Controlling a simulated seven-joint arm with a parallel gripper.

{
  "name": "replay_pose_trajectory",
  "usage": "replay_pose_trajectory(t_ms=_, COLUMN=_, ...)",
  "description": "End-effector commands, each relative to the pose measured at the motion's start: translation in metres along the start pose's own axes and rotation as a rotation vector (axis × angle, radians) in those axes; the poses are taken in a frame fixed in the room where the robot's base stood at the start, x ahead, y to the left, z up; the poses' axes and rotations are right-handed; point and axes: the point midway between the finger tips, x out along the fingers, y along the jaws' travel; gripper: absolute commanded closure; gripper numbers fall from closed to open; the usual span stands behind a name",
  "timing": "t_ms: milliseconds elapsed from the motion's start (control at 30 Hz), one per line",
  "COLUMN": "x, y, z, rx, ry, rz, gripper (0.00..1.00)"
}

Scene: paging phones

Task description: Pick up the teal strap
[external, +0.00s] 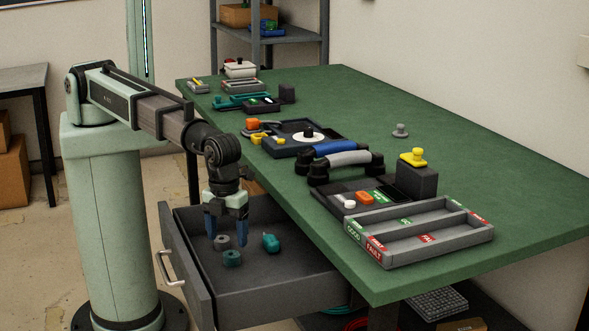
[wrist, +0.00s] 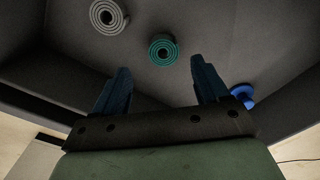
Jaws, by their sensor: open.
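The teal strap (external: 232,258) is a small rolled coil lying in the open drawer (external: 290,279). In the wrist view the teal coil (wrist: 163,39) appears just beyond the fingertips, roughly centred between them. My gripper (external: 227,238) points down into the drawer and is open; its two blue fingers also show in the wrist view (wrist: 160,66) with nothing between them. A grey coil (external: 222,242) lies beside the teal one and shows at upper left in the wrist view (wrist: 107,30).
A teal item (external: 271,243) lies right of the coils in the drawer. In the wrist view a blue object (wrist: 242,92) lies near the right finger. Drawer walls surround them. The green bench (external: 470,155) overhangs, holding phone parts and a grey divided tray (external: 430,250).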

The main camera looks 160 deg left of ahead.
Motion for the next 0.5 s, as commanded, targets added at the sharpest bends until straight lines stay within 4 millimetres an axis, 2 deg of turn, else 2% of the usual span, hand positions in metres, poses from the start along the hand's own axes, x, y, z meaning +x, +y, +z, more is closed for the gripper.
replay_pose_trajectory(t_ms=233, x=0.012, y=-0.002, z=0.003, rx=-0.001, ry=0.000, rz=0.000, gripper=0.26)
replay_pose_trajectory(t_ms=500, x=0.045, y=-0.005, z=0.006, rx=0.000, ry=-0.001, rz=0.001, gripper=0.26)
